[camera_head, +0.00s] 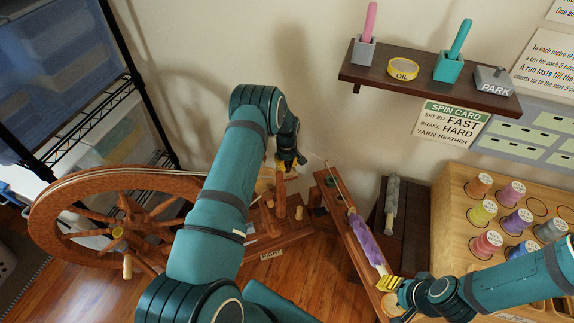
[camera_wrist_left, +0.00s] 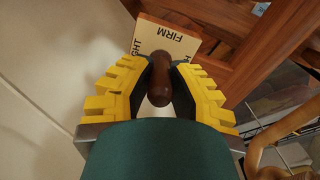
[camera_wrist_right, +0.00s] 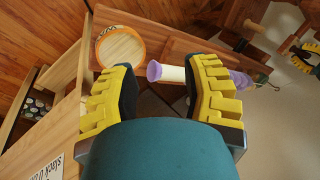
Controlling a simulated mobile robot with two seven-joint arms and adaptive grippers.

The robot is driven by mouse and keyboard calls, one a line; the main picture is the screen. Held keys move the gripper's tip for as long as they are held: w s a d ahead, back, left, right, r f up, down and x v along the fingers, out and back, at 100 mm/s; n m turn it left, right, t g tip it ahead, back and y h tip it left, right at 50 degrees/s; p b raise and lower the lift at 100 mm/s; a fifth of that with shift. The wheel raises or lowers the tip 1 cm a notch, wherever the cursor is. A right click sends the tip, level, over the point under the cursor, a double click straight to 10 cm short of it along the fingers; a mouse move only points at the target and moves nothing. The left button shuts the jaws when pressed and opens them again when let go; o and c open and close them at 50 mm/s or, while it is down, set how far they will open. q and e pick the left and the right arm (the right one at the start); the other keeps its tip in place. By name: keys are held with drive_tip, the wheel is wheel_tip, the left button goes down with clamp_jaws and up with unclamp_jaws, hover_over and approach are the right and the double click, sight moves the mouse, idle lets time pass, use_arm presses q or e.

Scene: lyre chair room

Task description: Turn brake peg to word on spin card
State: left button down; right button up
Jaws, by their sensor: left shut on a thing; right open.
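The spin card (camera_head: 452,124) hangs on the wall under the shelf and reads speed FAST, brake HARD, yarn HEATHER. The brake peg (camera_wrist_left: 159,82) is a brown, round-ended wooden peg in the left wrist view. My left gripper (camera_head: 287,165) is shut on it, one finger on each side. Behind the peg is a cream word plate (camera_wrist_left: 170,40) with FIRM in the middle; the words on either side are partly hidden by my fingers. Which word the peg points to cannot be told. My right gripper (camera_head: 390,284) is open, its fingers either side of a pale rod (camera_wrist_right: 172,73) with a lavender end.
The spinning wheel (camera_head: 62,185) stands at left. Purple fibre (camera_head: 366,241) lies along a wooden rail. A crate (camera_head: 453,195) of thread spools stands at right. The shelf (camera_head: 425,86) holds an oil tin (camera_head: 403,69), two cups and a PARK block (camera_head: 493,82).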

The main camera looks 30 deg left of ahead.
drive_tip(key=shift+f, duration=0.2)
use_arm(q)
drive_tip(key=shift+f+m+b, duration=0.1)
drive_tip(key=shift+m+b, duration=0.6)
drive_tip(key=shift+m, duration=0.4)
use_arm(e)
drive_tip(key=shift+w+f, duration=0.1)
drive_tip(key=shift+f, duration=0.45)
use_arm(q)
drive_tip(key=shift+m, duration=0.9)
use_arm(e)
drive_tip(key=shift+f, duration=0.25)
use_arm(q)
drive_tip(key=m, duration=0.3)
drive_tip(key=shift+m, duration=0.3)
use_arm(e)
drive_tip(key=shift+w, duration=0.1)
use_arm(q)
drive_tip(key=shift+m, duration=1.7)
drive_tip(key=shift+w, duration=0.1)
drive_tip(key=c, duration=0.9)
unclamp_jaws()
drive_tip(key=shift+o, duration=0.2)
